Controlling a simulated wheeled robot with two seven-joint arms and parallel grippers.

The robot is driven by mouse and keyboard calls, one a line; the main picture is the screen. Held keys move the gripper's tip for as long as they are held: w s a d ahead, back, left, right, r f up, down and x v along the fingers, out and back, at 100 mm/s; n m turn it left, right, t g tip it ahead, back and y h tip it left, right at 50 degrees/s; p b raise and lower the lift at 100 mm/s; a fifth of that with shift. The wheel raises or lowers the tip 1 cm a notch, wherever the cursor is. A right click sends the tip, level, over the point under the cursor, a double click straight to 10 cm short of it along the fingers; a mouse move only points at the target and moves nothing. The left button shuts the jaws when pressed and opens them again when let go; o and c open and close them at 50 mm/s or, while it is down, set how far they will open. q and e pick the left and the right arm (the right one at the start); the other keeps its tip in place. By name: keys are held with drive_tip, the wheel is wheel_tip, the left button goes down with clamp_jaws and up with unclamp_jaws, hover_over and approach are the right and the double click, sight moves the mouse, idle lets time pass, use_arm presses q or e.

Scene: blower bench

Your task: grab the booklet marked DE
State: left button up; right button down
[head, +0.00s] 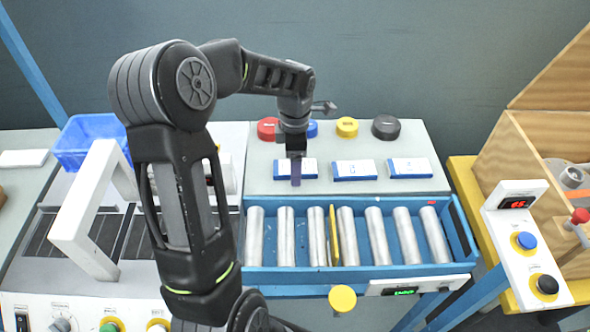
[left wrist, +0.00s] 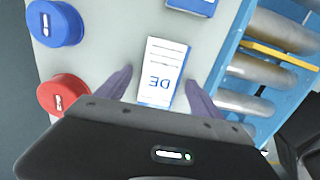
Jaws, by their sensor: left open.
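The booklet marked DE (left wrist: 162,72) is white with a blue edge and lies flat on the grey shelf. Its letters appear upside down in the left wrist view. In the head view it is the leftmost of three booklets (head: 310,168), partly hidden by my left gripper (head: 296,174). My left gripper is open and points down over it. In the left wrist view the two purple fingers (left wrist: 157,92) stand on either side of the booklet, with gaps to it. I cannot tell how high the fingertips are. My right gripper is not in view.
Two similar booklets (head: 355,170) (head: 409,168) lie to the right. Red (head: 267,129), blue, yellow (head: 347,127) and black (head: 386,127) round pieces stand behind. A blue-framed roller conveyor (head: 448,225) with a yellow divider (head: 334,235) runs in front. A wooden box (head: 530,150) stands right.

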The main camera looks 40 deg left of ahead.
use_arm(q)
drive_tip(key=shift+c, duration=0.6)
drive_tip(key=c, duration=1.4)
